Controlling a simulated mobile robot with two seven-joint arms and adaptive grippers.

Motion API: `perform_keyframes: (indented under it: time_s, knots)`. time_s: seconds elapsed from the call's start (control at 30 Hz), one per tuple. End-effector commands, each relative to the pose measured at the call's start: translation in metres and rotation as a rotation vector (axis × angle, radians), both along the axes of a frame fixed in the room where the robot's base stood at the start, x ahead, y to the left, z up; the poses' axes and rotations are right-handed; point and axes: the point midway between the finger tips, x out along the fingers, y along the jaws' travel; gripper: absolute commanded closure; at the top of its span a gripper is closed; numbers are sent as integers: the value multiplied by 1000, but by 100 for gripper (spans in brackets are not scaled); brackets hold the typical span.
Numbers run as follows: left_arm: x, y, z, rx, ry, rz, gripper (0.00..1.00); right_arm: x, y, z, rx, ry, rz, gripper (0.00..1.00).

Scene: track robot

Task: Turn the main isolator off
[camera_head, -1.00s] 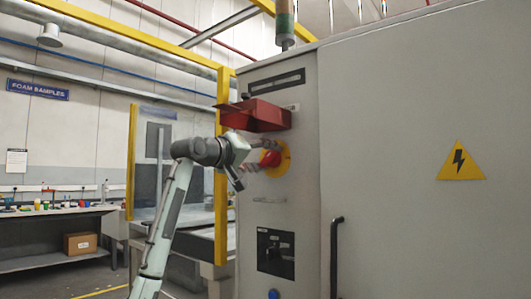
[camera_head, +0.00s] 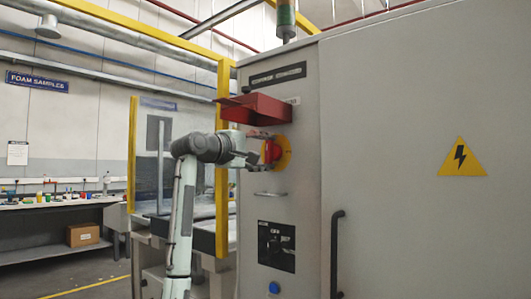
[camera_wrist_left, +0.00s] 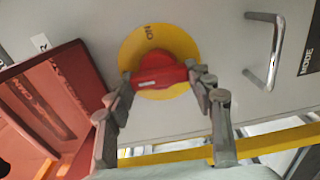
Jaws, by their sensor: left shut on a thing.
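The main isolator is a red rotary handle (camera_head: 270,152) on a round yellow plate (camera_head: 285,153) on the grey cabinet front. In the left wrist view the red handle (camera_wrist_left: 160,68) lies crosswise between the fingers, and the yellow plate (camera_wrist_left: 180,42) shows a small dark label beside it, apparently "ON". My left gripper (camera_head: 262,152) reaches in from the left and is shut on the red handle. In the left wrist view its fingers (camera_wrist_left: 160,78) touch the handle's two ends. My right gripper is out of view.
A red open box (camera_head: 256,108) juts from the panel just above the isolator. A small metal pull handle (camera_head: 270,194) and a black mode switch (camera_head: 276,246) are below. A yellow post (camera_head: 223,160) stands behind my left arm. A black door handle (camera_head: 336,252) is at the right.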

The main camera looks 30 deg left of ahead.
Motion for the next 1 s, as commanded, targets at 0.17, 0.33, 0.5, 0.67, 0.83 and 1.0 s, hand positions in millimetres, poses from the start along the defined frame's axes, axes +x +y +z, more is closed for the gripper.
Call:
perform_keyframes:
  time_s: [0.17,0.33,0.5,0.67,0.83,1.0]
  knots:
    - [0,0,-1,-36,4,-1,76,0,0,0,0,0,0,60]
    - [0,0,-1,-48,5,-1,76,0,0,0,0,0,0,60]
    - [0,0,-1,-48,5,-1,76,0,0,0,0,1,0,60]
    - [0,0,-1,-47,5,-1,44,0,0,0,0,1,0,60]
    - [0,0,0,-47,5,-1,40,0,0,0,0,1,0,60]
    - [-1,0,0,-46,4,0,40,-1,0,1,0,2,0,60]
